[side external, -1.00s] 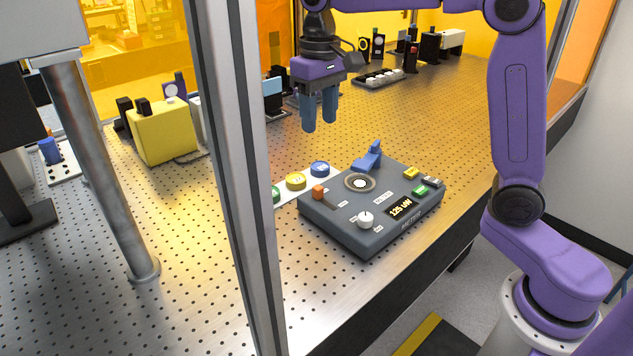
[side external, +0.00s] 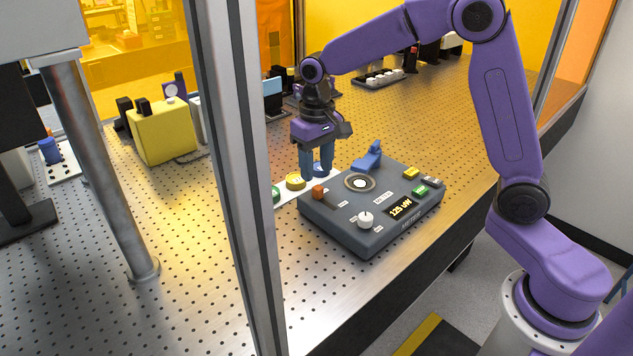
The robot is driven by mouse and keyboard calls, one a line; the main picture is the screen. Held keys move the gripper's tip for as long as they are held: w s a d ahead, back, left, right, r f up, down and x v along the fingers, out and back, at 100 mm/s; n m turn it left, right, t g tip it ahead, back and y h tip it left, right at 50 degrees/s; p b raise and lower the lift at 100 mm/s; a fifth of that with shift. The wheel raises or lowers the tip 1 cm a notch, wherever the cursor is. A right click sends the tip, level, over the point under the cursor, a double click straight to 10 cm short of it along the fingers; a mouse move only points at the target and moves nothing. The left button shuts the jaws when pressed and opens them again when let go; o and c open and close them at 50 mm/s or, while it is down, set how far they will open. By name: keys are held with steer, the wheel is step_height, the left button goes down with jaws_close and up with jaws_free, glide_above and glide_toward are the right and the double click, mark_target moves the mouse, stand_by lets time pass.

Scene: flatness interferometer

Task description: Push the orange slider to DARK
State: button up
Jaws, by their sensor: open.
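The orange slider (side external: 318,191) stands at the left end of its slot on the dark grey meter box (side external: 352,232). The small labels near the slot are too small to read. My gripper (side external: 317,176) points down with blue fingers, open and empty. In the picture its fingertips are just above the slider and the box's back left edge; I cannot tell whether they touch anything. The fingers partly cover a blue round button behind them.
A strip with a yellow button (side external: 295,181) lies behind. A metal post (side external: 238,178) stands left.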

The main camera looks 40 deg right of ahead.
mark_target(317, 186)
steer(key=shift+f, duration=2.45)
